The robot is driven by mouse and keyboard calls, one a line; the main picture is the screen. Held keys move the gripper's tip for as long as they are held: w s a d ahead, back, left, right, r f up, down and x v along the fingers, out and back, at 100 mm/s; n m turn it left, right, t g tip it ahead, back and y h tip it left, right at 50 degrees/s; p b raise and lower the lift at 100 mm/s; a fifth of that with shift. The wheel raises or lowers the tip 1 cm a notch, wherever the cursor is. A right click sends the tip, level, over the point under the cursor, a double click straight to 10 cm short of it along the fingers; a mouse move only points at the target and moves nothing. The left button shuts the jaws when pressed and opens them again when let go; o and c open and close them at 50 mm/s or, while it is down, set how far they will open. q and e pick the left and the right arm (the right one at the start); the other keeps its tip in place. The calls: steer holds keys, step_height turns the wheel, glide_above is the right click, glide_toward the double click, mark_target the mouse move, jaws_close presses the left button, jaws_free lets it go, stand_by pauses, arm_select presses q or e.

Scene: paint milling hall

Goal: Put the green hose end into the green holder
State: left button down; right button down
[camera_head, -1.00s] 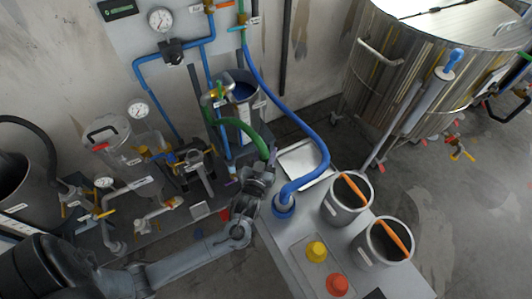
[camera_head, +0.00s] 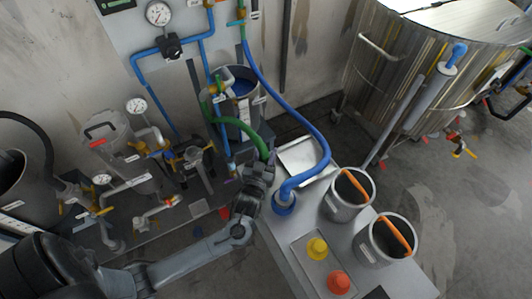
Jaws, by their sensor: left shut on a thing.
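The green hose (camera_head: 246,131) arches from the pipework beside a grey bucket down to my left gripper (camera_head: 264,164). My left gripper is shut on the hose's lower end at the left edge of the grey bench (camera_head: 276,237). The jaws hide the very tip of the hose. I cannot make out a green holder; my gripper and arm may cover it. My right gripper is not in view.
A blue hose (camera_head: 317,142) ends upright in a blue ring (camera_head: 284,206) on the bench, close right of my gripper. A metal tray (camera_head: 303,158), two grey pots (camera_head: 347,205) with orange handles, and yellow (camera_head: 317,249) and red (camera_head: 337,283) knobs are nearby.

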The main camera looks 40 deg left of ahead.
arm_select(q)
steer(key=c, duration=0.6)
jaws_free()
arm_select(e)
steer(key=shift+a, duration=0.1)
arm_select(q)
steer(key=shift+o, duration=0.2)
steer(key=shift+f, duration=0.1)
arm_select(e)
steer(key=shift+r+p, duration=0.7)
steer(key=shift+p, duration=0.05)
arm_select(q)
steer(key=v, duration=1)
steer(key=shift+s, duration=0.35)
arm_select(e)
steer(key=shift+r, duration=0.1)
arm_select(q)
steer(key=shift+d, duration=0.15)
